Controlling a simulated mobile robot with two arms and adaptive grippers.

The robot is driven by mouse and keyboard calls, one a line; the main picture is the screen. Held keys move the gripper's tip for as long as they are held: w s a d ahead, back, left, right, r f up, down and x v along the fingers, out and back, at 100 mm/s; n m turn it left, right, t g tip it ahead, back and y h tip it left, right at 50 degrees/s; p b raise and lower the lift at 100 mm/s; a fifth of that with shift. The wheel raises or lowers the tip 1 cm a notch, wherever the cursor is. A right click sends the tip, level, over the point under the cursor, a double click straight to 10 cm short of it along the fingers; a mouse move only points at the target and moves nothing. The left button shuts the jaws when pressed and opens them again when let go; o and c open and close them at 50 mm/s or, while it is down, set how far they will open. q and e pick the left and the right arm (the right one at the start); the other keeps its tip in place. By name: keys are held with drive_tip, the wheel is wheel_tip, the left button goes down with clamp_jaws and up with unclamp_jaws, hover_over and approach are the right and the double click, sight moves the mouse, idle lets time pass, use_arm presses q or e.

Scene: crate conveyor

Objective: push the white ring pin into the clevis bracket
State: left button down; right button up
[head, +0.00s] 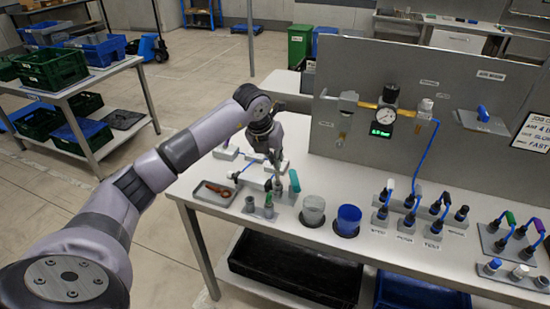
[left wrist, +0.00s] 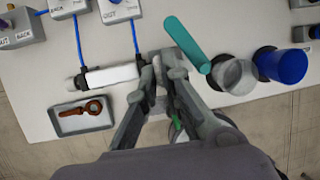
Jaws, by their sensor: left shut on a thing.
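My left gripper (head: 276,163) reaches down over the table beside the white cylinder. In the left wrist view its fingertips (left wrist: 163,65) are closed together on a small piece, apparently the white ring pin; the fingers hide most of it. The white cylinder (left wrist: 110,77) lies just left of the fingertips, its rod end against or close by them. The clevis bracket is mostly covered by the fingers, and I cannot tell how far the pin sits in it. My right gripper is not in view.
A tray (head: 213,201) holds an orange-brown ring-headed piece (left wrist: 82,110). A teal handle (left wrist: 187,45) stands close to the right of the fingers. A clear cup (head: 313,208) and a blue cup (head: 348,219) stand further right. A grey panel (head: 360,60) rises behind.

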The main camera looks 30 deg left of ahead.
use_arm(q)
drive_tip(key=shift+s+a+f+b, duration=0.1)
drive_tip(key=shift+f+b, duration=1.85)
drive_tip(key=shift+f, duration=0.55)
idle(2.5)
drive_tip(key=c, duration=1.7)
unclamp_jaws()
drive_tip(key=shift+o, duration=0.5)
drive_tip(key=o, duration=0.5)
drive_tip(key=shift+r, duration=0.1)
drive_tip(key=shift+r+p, duration=2)
drive_tip(key=shift+r, duration=0.95)
